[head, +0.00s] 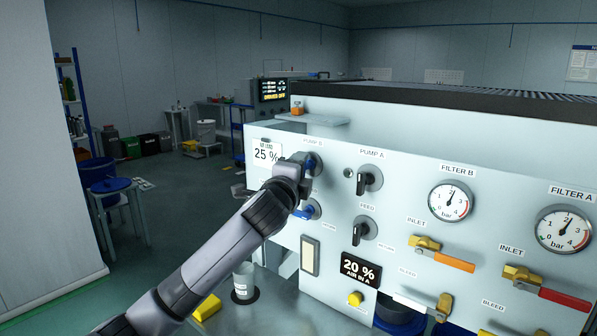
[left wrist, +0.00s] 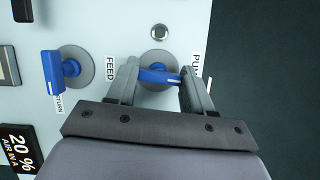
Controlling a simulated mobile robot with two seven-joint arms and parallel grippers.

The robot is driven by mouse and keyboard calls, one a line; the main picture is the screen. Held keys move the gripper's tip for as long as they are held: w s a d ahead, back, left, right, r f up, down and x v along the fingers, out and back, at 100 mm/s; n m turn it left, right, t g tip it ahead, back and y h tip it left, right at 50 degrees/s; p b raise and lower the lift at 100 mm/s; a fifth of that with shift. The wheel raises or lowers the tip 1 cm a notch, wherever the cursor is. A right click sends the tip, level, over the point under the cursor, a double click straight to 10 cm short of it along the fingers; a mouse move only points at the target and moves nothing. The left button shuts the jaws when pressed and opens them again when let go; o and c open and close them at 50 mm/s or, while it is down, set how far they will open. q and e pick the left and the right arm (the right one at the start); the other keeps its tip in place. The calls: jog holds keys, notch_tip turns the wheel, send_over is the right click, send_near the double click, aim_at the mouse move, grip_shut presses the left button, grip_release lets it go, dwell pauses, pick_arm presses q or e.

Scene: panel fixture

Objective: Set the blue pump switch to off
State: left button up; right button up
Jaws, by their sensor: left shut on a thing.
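The blue pump switch (left wrist: 158,75) is on the light panel under the PUMP B label (head: 313,142). Its blue handle lies between the two fingers of my left gripper (left wrist: 160,85), which is shut on it. In the left wrist view the handle runs across the picture from finger to finger, over its round grey base. In the head view my left gripper (head: 303,171) partly covers the switch. The switch's off mark cannot be read. My right gripper is not in view.
A second blue switch (left wrist: 68,68), marked FEED, sits just below on the panel. Black switches for pump A (head: 362,183) and feed (head: 361,231) stand to the right. A round lamp (left wrist: 160,32) is beside the pump switch.

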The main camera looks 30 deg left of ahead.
pick_arm(q)
jog(key=shift+n, duration=0.5)
jog(key=o, duration=1)
jog(key=shift+o, duration=0.2)
jog(key=shift+s, duration=0.1)
jog(key=b+v, duration=0.1)
jog(key=v, duration=0.6)
jog(key=shift+r, duration=0.1)
